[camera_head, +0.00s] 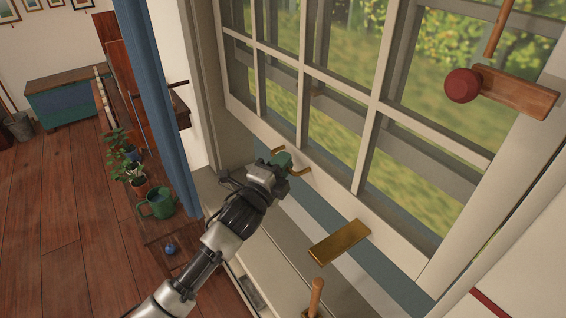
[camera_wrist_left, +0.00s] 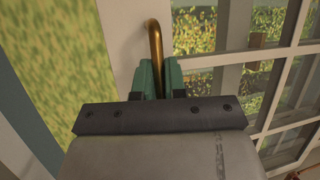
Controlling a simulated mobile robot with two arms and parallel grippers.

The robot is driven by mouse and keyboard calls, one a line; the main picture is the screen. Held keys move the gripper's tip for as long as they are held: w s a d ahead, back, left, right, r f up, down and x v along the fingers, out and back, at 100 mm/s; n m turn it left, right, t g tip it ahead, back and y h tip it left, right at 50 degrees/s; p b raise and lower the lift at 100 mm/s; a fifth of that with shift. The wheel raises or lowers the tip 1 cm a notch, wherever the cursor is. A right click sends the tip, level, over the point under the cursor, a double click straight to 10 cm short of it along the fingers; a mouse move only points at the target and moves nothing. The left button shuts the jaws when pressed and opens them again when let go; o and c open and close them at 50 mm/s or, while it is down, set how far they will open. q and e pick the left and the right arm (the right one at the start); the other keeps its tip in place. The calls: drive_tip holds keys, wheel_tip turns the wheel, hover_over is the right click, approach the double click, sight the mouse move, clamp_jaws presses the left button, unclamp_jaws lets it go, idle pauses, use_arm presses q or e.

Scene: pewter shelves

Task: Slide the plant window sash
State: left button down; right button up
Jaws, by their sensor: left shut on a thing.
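The window sash (camera_head: 335,180) is a cream frame with several panes, standing above the sill. Its brass handle (camera_head: 300,172) is a bent bar low on the bottom rail, at the sash's left part. My left gripper (camera_head: 284,160) is at that handle, its green fingers shut on the bar. In the left wrist view the brass handle (camera_wrist_left: 155,45) rises between the green fingers, against the cream rail; the fingers hide part of it. My right gripper is in neither view.
A brass plate (camera_head: 340,242) and an upright wooden peg (camera_head: 315,297) are right of my left arm. A red knob (camera_head: 462,86) on a wooden block sticks out at the upper right. A blue curtain (camera_head: 160,100), potted plants and a green watering can (camera_head: 160,204) are at the left.

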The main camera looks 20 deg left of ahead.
use_arm(q)
wheel_tip(320, 180, down, 10)
drive_tip(key=b, duration=0.6)
drive_tip(key=shift+f+b, duration=0.2)
drive_tip(key=shift+b, duration=0.1)
drive_tip(key=c, duration=1.2)
unclamp_jaws()
drive_tip(key=shift+s, duration=0.1)
drive_tip(key=b+v, duration=0.2)
drive_tip(key=v, duration=0.8)
drive_tip(key=shift+s+b, duration=0.3)
drive_tip(key=shift+b, duration=0.1)
